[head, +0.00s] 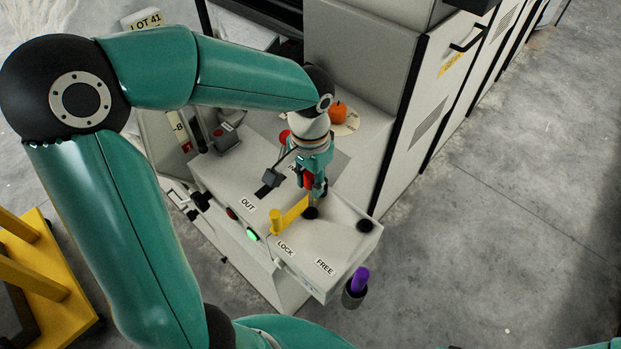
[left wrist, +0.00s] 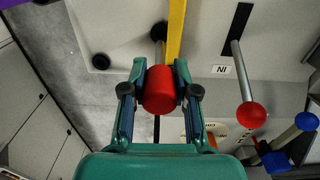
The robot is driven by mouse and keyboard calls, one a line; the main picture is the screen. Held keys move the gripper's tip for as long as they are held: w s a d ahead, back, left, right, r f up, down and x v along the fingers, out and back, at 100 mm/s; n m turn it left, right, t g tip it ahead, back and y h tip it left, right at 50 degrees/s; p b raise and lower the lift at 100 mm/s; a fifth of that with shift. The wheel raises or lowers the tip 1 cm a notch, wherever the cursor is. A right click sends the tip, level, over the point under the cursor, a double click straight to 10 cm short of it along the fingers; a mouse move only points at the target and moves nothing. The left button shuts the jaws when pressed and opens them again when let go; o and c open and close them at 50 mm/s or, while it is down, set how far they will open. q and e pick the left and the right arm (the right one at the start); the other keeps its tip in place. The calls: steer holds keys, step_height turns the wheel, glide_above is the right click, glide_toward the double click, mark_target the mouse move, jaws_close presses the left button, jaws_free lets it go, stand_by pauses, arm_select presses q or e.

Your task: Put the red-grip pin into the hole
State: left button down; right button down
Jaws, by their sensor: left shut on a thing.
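My left gripper (head: 311,183) is shut on the red grip of the pin and points down at the panel. The red-grip pin (left wrist: 160,90) sits between both fingers in the left wrist view. Its grey shank runs toward a black hole (head: 311,213), on the LOCK label's side. The shank's end overlaps this hole; I cannot tell whether it is inside or just above. A second black hole (head: 365,226), on the FREE side, is empty and also shows in the left wrist view (left wrist: 100,62). My right gripper is not in view.
A yellow bar (head: 293,213) lies close beside the pin. A red-knobbed lever (left wrist: 252,115) stands by the IN slot. A purple item (head: 359,279) in a dark cup hangs at the panel's corner. An orange object (head: 338,112) sits behind the gripper, near the tall cabinet (head: 360,70).

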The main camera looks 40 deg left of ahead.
mark_target(310, 202)
arm_select(q)
steer(key=shift+f+b, duration=0.7)
steer(key=shift+f, duration=0.45)
steer(key=shift+f+b, duration=2.4)
steer(key=shift+f, duration=0.25)
stand_by(0.6)
steer(key=c, duration=0.8)
jaws_free()
step_height(310, 202, up, 12)
steer(key=shift+f, duration=0.1)
